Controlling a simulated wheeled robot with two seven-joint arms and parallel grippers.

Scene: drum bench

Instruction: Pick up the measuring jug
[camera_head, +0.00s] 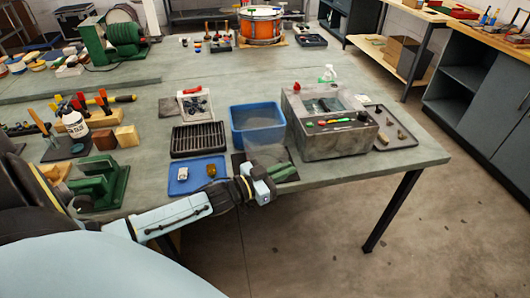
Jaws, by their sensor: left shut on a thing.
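The measuring jug (266,156) looks like a pale, see-through vessel in front of the blue bin, near the bench's front edge. My left gripper (264,183) reaches in from the left and is shut on the jug at its near side. The gripper's own body hides the lower near part of the jug, so I cannot tell whether its base touches the dark mat (238,163) beneath. My right gripper is not in view.
A blue bin (240,108) stands just behind the jug, and a grey stone-like basin (332,148) is to its right. A black rack (197,139) and blue tray (181,187) lie to the left. Green pieces (284,171) lie close beside the gripper.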

